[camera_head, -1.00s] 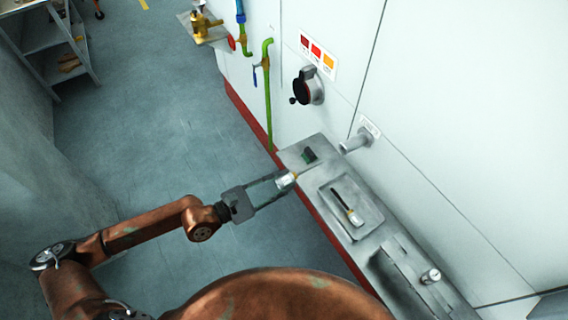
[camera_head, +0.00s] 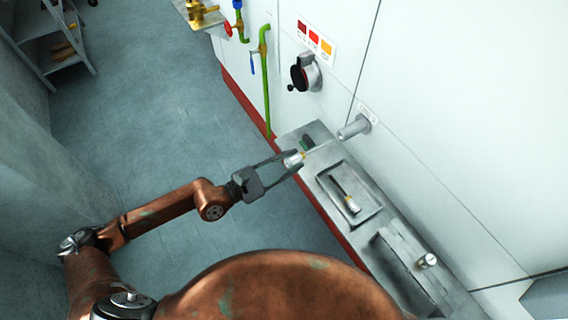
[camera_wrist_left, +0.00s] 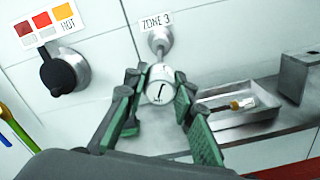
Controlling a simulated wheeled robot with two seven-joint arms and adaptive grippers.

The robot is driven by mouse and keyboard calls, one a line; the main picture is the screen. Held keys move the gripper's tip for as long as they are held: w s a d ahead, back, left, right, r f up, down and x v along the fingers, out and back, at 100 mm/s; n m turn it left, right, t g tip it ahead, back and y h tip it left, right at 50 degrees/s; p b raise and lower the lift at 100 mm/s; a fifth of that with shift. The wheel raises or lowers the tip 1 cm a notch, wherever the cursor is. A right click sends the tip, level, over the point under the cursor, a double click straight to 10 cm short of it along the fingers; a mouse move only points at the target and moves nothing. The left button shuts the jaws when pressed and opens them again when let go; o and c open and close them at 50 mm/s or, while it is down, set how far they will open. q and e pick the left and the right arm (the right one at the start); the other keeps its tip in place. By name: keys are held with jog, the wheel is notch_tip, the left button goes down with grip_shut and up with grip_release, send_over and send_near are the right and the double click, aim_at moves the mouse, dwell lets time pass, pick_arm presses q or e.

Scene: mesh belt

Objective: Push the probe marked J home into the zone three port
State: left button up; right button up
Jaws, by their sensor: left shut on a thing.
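My left gripper (camera_head: 291,163) is shut on a probe (camera_head: 295,159) with a pale cylindrical handle. In the left wrist view the handle's end face (camera_wrist_left: 158,90) shows a black J, between the green-padded fingers. A thin rod runs from the handle toward the zone three port (camera_head: 352,128), a grey tube standing out from the white wall. In the left wrist view the port (camera_wrist_left: 160,41) is right behind the handle, beside the ZONE 3 label (camera_wrist_left: 157,22). I cannot tell whether the rod's tip is inside the port. My right gripper is not in view.
A grey ledge (camera_head: 300,131) runs along the wall below the port. A tray (camera_head: 373,200) on it holds another probe (camera_head: 350,203) with a yellow band. A black rotary handle (camera_head: 300,76) and green pipe (camera_head: 265,75) are left of the port. Open floor lies left.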

aim_at(327, 142)
pick_arm(q)
jog(key=shift+x, duration=1.05)
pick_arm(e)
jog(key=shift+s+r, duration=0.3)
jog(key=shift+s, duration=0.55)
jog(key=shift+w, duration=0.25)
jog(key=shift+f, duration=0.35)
pick_arm(q)
jog(key=shift+p+x, duration=0.6)
jog(key=shift+x, duration=2.2)
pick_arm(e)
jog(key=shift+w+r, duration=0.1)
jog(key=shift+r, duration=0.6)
pick_arm(q)
jog(key=shift+x, duration=2.75)
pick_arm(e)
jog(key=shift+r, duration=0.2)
pick_arm(q)
jog(key=o, duration=1.1)
jog(key=shift+o, duration=0.2)
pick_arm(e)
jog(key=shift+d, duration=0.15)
